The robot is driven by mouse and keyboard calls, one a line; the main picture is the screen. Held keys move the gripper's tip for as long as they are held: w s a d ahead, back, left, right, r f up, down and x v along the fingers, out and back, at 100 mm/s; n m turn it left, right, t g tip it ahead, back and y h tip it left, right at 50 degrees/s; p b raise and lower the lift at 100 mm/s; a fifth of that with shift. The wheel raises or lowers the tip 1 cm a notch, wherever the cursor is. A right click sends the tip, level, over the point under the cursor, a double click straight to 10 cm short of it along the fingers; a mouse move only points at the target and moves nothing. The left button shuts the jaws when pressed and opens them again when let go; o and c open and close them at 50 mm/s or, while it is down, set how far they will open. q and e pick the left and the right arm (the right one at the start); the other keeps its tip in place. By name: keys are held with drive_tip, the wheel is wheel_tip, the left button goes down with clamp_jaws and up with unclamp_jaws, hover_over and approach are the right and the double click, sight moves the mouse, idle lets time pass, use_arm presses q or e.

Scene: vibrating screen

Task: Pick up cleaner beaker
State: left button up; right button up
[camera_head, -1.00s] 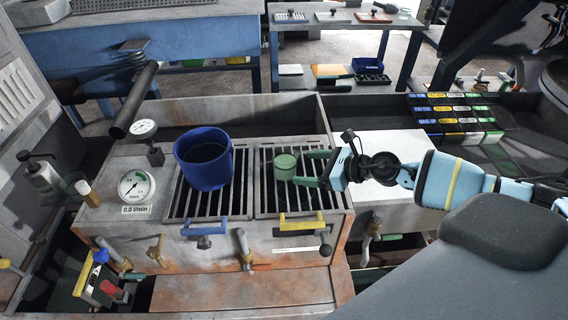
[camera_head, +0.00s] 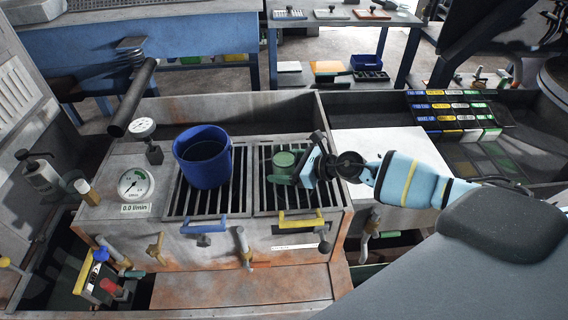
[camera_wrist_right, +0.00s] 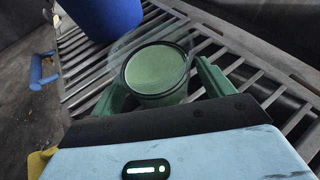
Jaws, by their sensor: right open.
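The cleaner beaker is a small green cup (camera_head: 284,161) with a dark rim, on the right slatted grate. In the right wrist view the green beaker (camera_wrist_right: 157,72) sits between the two green fingers. My right gripper (camera_head: 285,170) comes from the right and is open around the beaker. In the right wrist view its fingers (camera_wrist_right: 162,95) flank the beaker's sides; I cannot tell whether either touches it. The fingers partly hide the beaker's lower part in the head view. My left gripper is not in view.
A large blue bucket (camera_head: 205,160) stands on the left grate, close to the beaker's left. Blue (camera_head: 203,227) and yellow (camera_head: 301,222) handles are at the grates' front edges. A round gauge (camera_head: 135,185) is at the left. A flat pale plate (camera_head: 385,160) lies to the right.

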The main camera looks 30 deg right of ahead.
drive_tip(key=shift+c, duration=0.4)
drive_tip(key=c, duration=1.1)
drive_tip(key=shift+o, duration=0.2)
drive_tip(key=shift+r, duration=0.1)
